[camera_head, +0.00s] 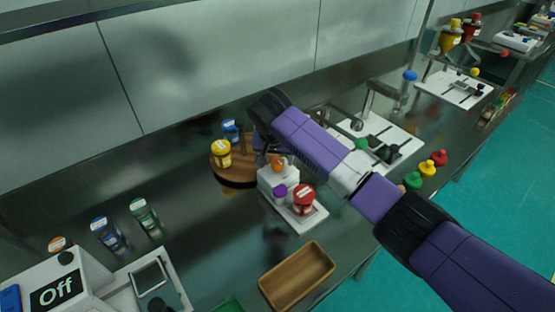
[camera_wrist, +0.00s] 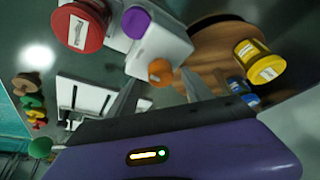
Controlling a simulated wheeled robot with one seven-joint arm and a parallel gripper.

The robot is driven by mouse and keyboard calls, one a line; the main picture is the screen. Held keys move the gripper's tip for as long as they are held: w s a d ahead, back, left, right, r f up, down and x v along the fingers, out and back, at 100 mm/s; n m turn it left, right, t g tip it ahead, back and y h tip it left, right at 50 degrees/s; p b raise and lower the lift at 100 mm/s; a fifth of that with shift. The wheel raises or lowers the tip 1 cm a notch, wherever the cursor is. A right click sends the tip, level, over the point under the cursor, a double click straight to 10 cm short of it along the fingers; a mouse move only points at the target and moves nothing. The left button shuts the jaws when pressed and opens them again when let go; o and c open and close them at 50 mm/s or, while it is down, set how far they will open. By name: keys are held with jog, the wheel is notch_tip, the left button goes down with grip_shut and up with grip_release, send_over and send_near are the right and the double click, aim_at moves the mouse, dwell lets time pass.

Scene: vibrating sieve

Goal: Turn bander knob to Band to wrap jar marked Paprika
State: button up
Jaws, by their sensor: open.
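A red-lidded jar (camera_head: 305,198) stands upright on the low white plate of a small white machine (camera_head: 280,178). Its label is too small to read, so I cannot tell whether it says Paprika. The machine carries a purple knob (camera_head: 280,191) and an orange knob (camera_head: 278,163). No Band mark is legible. My gripper (camera_head: 266,148) is over the machine's back side, partly hidden by my arm. In the wrist view, my gripper (camera_wrist: 160,82) is open, with the orange knob (camera_wrist: 160,71) between and just beyond its fingers; contact cannot be told. The red jar (camera_wrist: 80,27) is at upper left.
A round wooden stand (camera_head: 232,175) with yellow (camera_head: 221,153) and blue jars (camera_head: 231,131) is left of the machine. A wooden tray (camera_head: 297,276) lies in front. A white machine reading Off (camera_head: 57,290) stands lower left, near several jars. Bare counter (camera_head: 215,240) lies between.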

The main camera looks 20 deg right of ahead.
jog(key=shift+x, duration=1)
jog(key=shift+c, duration=0.2)
grip_shut()
